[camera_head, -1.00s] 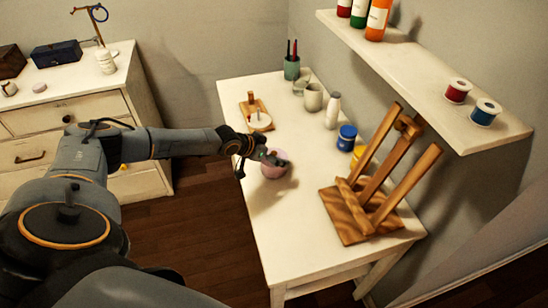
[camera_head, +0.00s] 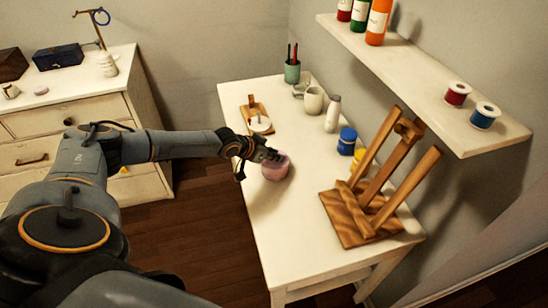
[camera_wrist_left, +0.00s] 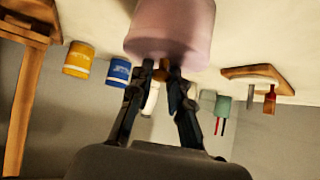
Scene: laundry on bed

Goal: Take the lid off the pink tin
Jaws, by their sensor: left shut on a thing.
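The pink tin (camera_head: 274,172) stands at the left edge of the white table. My left gripper (camera_head: 272,156) reaches in from the left over its top and hides part of it. In the left wrist view, which is upside down, the pink tin (camera_wrist_left: 172,28) shows at the top. There my left gripper (camera_wrist_left: 162,76) is closed around a small brown knob (camera_wrist_left: 162,68) on the tin's lid. No gap between lid and tin can be made out. My right gripper is not in view.
Behind the tin on the table (camera_head: 290,240) are a wooden board (camera_head: 256,115), a mug (camera_head: 313,99), a white bottle (camera_head: 333,112) and a blue jar (camera_head: 347,140). A wooden easel (camera_head: 365,205) stands to the right. The front of the table is clear.

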